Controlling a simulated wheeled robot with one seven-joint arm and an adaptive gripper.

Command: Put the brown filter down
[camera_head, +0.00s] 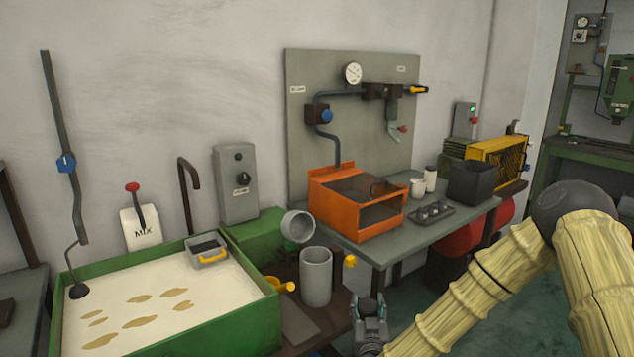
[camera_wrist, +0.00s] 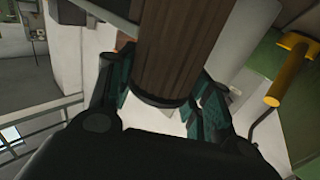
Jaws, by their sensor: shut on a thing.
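The brown filter (camera_wrist: 183,45) is a ribbed brown cylinder with a dark end rim, seen large in the wrist view. My gripper (camera_wrist: 165,92) is shut on it, with a teal-padded finger on either side. In the head view my gripper (camera_head: 369,322) is low in the middle, in front of the bench and right of an upright grey cylinder (camera_head: 316,276). The filter cannot be made out clearly there. What lies under the filter is largely hidden.
A green tank (camera_head: 172,330) of pale liquid stands at the left. A grey bench (camera_head: 452,222) carries an orange box (camera_head: 345,225), a small dark tray (camera_head: 433,214) and a black bin (camera_head: 470,182). A yellow handle (camera_wrist: 288,72) is at the wrist view's right.

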